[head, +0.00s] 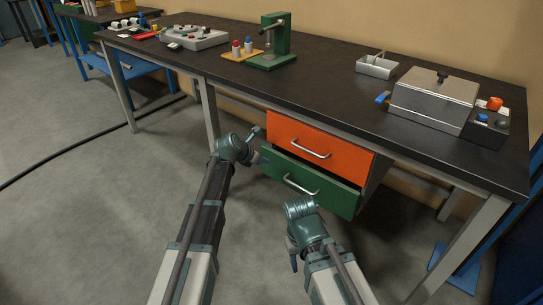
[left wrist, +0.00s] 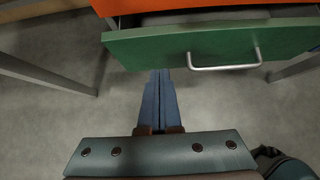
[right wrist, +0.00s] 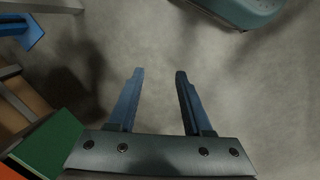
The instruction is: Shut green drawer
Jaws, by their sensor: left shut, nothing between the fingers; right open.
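The green drawer (head: 310,185) is the lower one under the workbench. It is pulled part way out, and a gap behind the top of its front shows in the left wrist view (left wrist: 190,45). Its silver handle (head: 300,187) is on the front. My left gripper (left wrist: 160,72) is shut and empty, with its fingertips near the lower edge of the green front, left of the handle; I cannot tell whether they touch. My right gripper (right wrist: 158,72) is open and empty over the floor, with a green corner (right wrist: 48,140) of the drawer at the left of its view.
The orange drawer (head: 320,145) sits above the green one and looks shut. The dark workbench (head: 330,65) carries a grey metal box (head: 432,100), a green press (head: 278,40) and other items. Grey bench legs (head: 209,115) stand at the sides. The floor in front is clear.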

